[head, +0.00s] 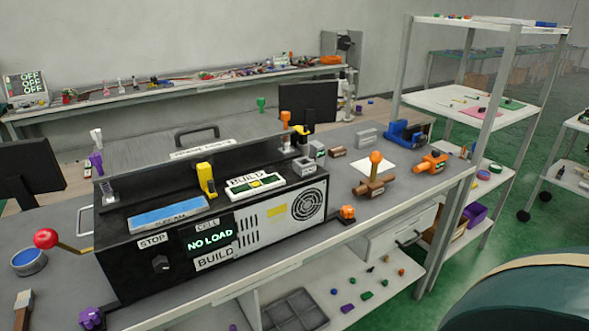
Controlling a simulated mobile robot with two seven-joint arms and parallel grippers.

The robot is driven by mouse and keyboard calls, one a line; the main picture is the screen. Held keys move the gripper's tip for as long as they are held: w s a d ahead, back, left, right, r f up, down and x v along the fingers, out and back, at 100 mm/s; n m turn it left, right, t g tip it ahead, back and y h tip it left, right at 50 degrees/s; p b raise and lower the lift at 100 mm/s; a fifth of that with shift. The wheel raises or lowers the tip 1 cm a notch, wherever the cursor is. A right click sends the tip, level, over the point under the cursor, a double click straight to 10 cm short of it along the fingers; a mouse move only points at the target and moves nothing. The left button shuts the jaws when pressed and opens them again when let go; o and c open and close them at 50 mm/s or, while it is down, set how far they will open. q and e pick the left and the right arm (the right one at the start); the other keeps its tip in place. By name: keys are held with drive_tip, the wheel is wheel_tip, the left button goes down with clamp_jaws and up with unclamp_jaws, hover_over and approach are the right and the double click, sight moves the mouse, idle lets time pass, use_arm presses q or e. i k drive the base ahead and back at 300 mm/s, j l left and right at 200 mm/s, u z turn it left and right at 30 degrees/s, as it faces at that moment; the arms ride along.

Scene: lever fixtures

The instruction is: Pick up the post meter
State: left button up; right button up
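No object in the head view carries a readable label "post meter". A yellow upright device (206,179) with a dark face stands on the black machine, and I cannot tell whether it is the post meter. The black machine (275,222) sits on the grey bench (400,181). Its front has a green-lit display (210,238) reading NO LOAD, a dark knob (160,264) under a STOP label, and a round fan grille. A blue-topped panel (168,213) and a white BUILD box (254,186) are on its top. Neither of my grippers is in view.
A red-ball lever (46,238) stands at the machine's left. Orange-knobbed brown valve (374,178), orange fitting (431,162) and blue vise-like part (405,133) sit on the bench's right. A tall shelf rack (452,150) stands beyond. Bench surface between the right-hand parts is partly clear.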

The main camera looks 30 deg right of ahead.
sight(317, 148)
drive_tip(key=z, duration=1.2)
drive_tip(key=u, duration=1.25)
drive_tip(key=z, duration=1.25)
drive_tip(key=i+l+u, duration=0.1)
drive_tip(key=u, duration=0.4)
drive_tip(key=l+u, duration=0.15)
drive_tip(key=u, duration=0.35)
drive_tip(key=i+l+u, duration=0.1)
drive_tip(key=l+u, duration=0.2)
drive_tip(key=l, duration=0.2)
drive_tip(key=l+u, duration=0.25)
drive_tip(key=l, duration=0.3)
